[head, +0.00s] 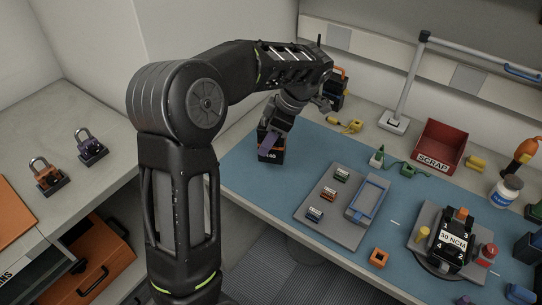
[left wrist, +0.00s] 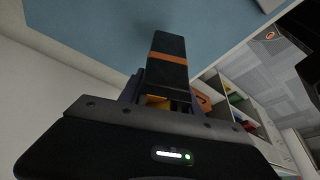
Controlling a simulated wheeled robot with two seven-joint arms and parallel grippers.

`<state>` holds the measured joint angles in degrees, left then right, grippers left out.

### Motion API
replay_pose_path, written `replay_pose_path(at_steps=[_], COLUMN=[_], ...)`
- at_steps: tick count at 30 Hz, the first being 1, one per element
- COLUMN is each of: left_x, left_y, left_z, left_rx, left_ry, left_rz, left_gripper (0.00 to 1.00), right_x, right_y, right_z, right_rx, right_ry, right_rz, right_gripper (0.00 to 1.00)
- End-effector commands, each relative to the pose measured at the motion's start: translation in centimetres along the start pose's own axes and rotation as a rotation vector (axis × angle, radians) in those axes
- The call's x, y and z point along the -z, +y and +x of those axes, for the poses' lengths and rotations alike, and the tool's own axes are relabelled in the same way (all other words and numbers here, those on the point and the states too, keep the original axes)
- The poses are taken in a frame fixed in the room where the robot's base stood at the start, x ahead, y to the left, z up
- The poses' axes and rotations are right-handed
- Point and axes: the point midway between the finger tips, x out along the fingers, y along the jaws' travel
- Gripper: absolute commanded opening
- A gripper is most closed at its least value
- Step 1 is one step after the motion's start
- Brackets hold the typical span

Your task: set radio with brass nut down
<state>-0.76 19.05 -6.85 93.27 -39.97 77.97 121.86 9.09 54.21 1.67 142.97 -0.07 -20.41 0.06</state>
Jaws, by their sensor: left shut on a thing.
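My left gripper (head: 274,131) is shut on a dark radio (head: 270,154) with an orange band and a label. The radio is roughly upright over the left end of the blue mat (head: 240,164). I cannot tell whether its base touches the mat. In the left wrist view the radio (left wrist: 168,62) sticks out between the purple fingers, with its orange stripe across it. A yellow-orange part (left wrist: 158,101) shows between the fingers; I cannot tell whether it is a brass nut. My right gripper is not in view.
A grey tray (head: 313,222) holds small labelled blocks and a blue frame. To its right stands a black fixture marked 30 NCM (head: 453,241). A red SCRAP bin (head: 441,146) and a lamp base (head: 394,122) stand behind. Another dark device (head: 335,92) is partly hidden behind my arm.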

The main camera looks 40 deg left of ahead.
Motion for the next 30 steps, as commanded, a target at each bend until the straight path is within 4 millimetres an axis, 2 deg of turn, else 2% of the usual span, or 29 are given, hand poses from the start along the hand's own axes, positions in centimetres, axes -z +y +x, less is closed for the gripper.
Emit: replay_pose_path(at_steps=[8,11,19,30], left_x=[0.0,-0.3,-1.8,-2.0], left_y=[0.1,0.0,0.0,0.1], left_z=[0.0,0.7,4.3,4.8], left_rx=[-0.002,0.000,0.000,-0.002], left_ry=[0.000,0.001,0.001,0.000], left_rz=[0.000,0.000,0.000,-0.001], left_gripper=[0.00,0.00,0.00,0.00], right_x=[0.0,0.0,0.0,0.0], right_y=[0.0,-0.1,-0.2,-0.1], right_z=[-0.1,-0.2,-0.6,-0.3], right_rx=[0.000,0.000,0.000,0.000], right_ry=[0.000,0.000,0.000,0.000], right_rz=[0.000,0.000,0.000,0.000], right_gripper=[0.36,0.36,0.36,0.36])
